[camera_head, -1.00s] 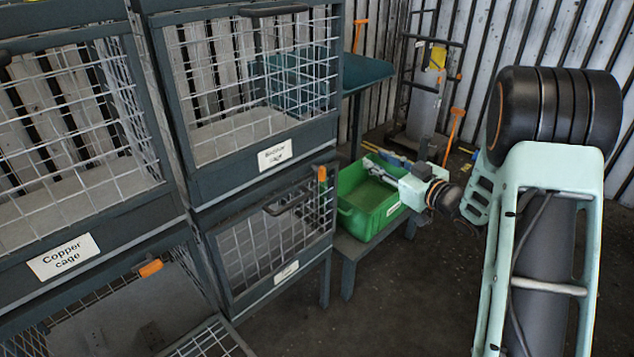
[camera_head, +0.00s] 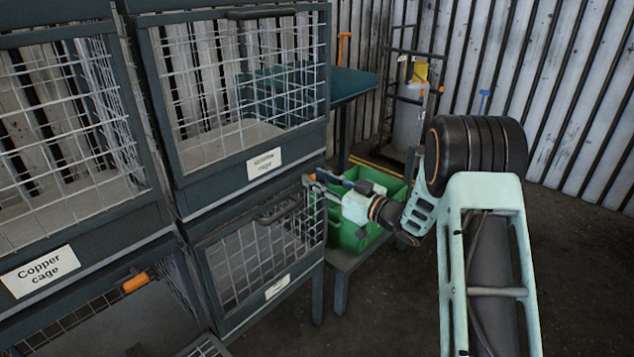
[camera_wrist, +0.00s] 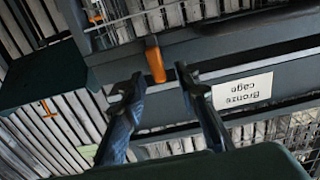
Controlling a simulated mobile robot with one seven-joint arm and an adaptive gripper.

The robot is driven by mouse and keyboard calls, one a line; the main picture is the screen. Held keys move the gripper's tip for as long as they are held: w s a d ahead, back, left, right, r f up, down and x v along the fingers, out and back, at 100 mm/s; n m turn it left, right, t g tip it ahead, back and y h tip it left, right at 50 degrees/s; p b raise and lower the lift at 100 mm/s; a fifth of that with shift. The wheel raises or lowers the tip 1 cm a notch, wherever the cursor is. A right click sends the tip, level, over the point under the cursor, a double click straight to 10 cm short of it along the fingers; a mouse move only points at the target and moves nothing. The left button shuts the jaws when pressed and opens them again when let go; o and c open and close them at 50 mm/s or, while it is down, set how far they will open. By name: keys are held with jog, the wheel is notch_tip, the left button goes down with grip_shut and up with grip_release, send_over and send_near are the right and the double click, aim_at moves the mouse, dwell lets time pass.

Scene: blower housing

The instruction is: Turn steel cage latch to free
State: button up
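The orange latch handle (camera_head: 309,178) sits at the upper right corner of the lower middle cage (camera_head: 262,252), whose label is too small to read. In the wrist view the same orange handle (camera_wrist: 154,58) stands out from the dark frame beside the "Bronze cage" label. My gripper (camera_head: 318,180) is at this corner, partly covering the latch. In the wrist view my gripper (camera_wrist: 159,80) is open, one finger on each side of the handle's near end. Gaps show on both sides; I cannot tell any contact.
The bronze cage (camera_head: 240,95) is directly above. The copper cage (camera_head: 75,120) is at left, with another orange latch (camera_head: 135,282) below it. A green bin (camera_head: 350,235) stands on a low stand behind my gripper. Open floor lies at right.

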jog(key=shift+w+a, duration=0.15)
jog(key=shift+a, duration=0.1)
grip_shut()
